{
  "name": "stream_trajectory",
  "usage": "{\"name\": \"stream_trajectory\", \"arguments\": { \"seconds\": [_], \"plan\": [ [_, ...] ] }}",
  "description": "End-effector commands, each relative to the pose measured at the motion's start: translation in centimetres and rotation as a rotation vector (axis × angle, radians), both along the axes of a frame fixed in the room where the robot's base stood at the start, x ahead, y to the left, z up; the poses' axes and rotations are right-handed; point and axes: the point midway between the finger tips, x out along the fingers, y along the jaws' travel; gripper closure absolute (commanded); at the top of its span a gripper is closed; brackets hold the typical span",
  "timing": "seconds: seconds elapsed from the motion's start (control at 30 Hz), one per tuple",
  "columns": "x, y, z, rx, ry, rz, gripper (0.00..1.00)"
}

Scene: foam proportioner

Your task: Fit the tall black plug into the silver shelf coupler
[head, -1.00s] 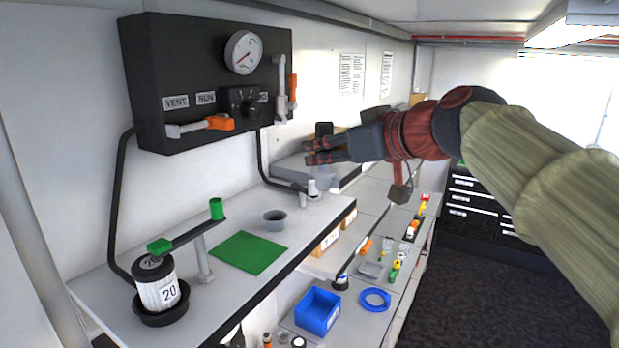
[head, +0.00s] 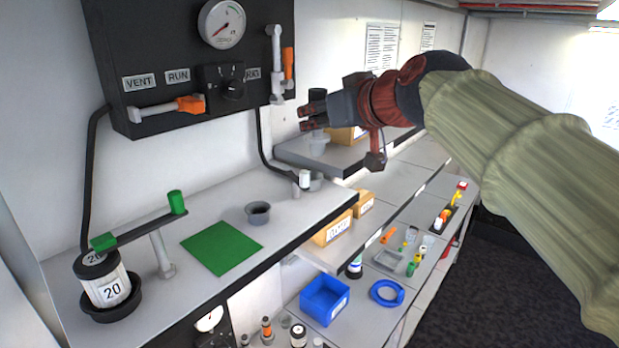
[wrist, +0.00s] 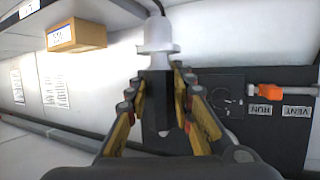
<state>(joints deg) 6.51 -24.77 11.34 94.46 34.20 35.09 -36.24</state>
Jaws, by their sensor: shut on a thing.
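My gripper (head: 313,117) is shut on a tall black plug (wrist: 157,95). Its dark stem lies between the fingers, and a pale grey, wider part (wrist: 158,42) shows beyond the fingertips. In the head view the plug's black top (head: 317,95) stands above the fingers and a grey part (head: 318,142) hangs below them. The plug looks upright, held in the air in front of the back shelf. A small pale fitting (head: 305,180) at the end of a black hose, below my gripper, looks like the silver shelf coupler. Its opening is too small to make out.
A black panel (head: 150,60) with a gauge and orange-handled valves is on the wall, left of my gripper. A grey cup (head: 258,212) and a green mat (head: 222,248) lie on the white bench. Cardboard boxes (head: 347,135) stand behind. A blue bin (head: 324,300) sits lower down.

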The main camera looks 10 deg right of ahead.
Motion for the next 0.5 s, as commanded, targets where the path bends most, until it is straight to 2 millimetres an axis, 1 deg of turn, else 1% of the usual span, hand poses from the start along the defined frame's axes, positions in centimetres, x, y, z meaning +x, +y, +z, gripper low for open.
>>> {"name": "stream_trajectory", "arguments": {
  "seconds": [0.07, 0.17, 0.43, 0.5],
  "plan": [
    [1.0, -0.2, -0.4, 0.002, 0.003, -0.002, 1.0],
    [3.0, -0.6, -1.3, 0.003, 0.006, -0.004, 1.0],
    [8.9, -1.7, -3.9, 0.003, 0.004, -0.005, 1.0],
    [9.9, -1.9, -5.5, 0.002, 0.006, -0.003, 1.0]
  ]
}}
